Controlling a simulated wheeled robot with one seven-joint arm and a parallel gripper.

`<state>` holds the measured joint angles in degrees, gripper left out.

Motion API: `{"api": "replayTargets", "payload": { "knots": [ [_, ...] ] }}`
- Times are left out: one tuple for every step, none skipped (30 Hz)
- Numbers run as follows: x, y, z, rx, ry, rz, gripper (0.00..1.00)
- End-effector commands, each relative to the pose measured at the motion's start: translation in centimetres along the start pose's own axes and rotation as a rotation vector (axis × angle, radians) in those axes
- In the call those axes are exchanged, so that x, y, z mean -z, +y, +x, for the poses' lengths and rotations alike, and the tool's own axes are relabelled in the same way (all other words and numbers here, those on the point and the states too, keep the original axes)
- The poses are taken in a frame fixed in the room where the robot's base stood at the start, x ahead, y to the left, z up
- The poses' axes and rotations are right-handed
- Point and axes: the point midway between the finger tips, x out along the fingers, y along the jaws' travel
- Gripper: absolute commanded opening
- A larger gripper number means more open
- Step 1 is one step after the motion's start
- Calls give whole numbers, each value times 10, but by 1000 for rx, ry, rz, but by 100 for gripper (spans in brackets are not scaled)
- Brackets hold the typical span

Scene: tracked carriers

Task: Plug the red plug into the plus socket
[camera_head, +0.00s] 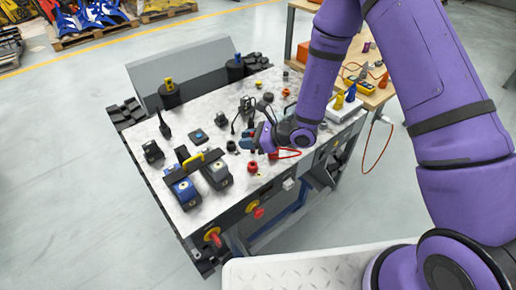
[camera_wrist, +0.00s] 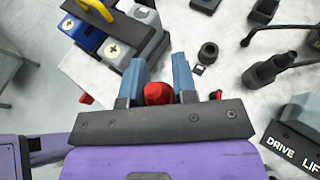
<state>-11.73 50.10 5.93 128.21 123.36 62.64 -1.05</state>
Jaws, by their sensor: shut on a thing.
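My gripper (camera_wrist: 160,78) is shut on a red plug (camera_wrist: 157,94), whose rounded red body shows between the two blue-grey fingers. In the head view my gripper (camera_head: 248,143) is low over the marbled bench top, and the plug is mostly hidden there. A blue box (camera_wrist: 87,36) and a grey box (camera_wrist: 114,51) stand beyond the fingertips in the wrist view, each with a pale round face bearing a cross-like mark. They also show at the bench's left, the blue box (camera_head: 184,189) beside the grey box (camera_head: 216,174). I cannot tell for sure which face is the plus socket.
A dark bar with a yellow handle (camera_head: 192,161) crosses over the two boxes. A red knob (camera_head: 252,167) stands near the front edge. A black ring (camera_wrist: 208,53) and several dark fittings lie right of the fingers. A panel lettered DRIVE (camera_wrist: 283,149) is at lower right.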

Motion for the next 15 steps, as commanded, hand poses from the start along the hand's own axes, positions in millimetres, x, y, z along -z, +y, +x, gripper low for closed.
{"api": "replayTargets", "payload": {
  "knots": [
    [-1, -1, 1, 1, 0, 0, 2],
    [-1, -1, 1, 1, 0, 0, 2],
    [-1, -1, 1, 0, 0, 0, 2],
    [-1, 0, 1, 0, 0, 0, 2],
    [-1, 0, 1, 0, -1, 0, 2],
    [-1, 0, 1, 0, -1, 0, 2],
    [-1, 0, 1, 0, -1, 0, 2],
    [-1, 0, 1, 0, -1, 0, 2],
    [-1, 0, 1, 0, -1, 0, 2],
    [-1, 0, 0, 0, -1, 1, 2],
    [-1, 0, 0, 0, -1, 1, 2],
    [0, 0, 1, 0, -1, 1, 2],
    [1, 0, 1, 0, -1, 2, 2],
    [2, 0, 2, -1, -1, 2, 2],
    [4, 0, 3, -1, 0, 2, 2]
  ]
}}
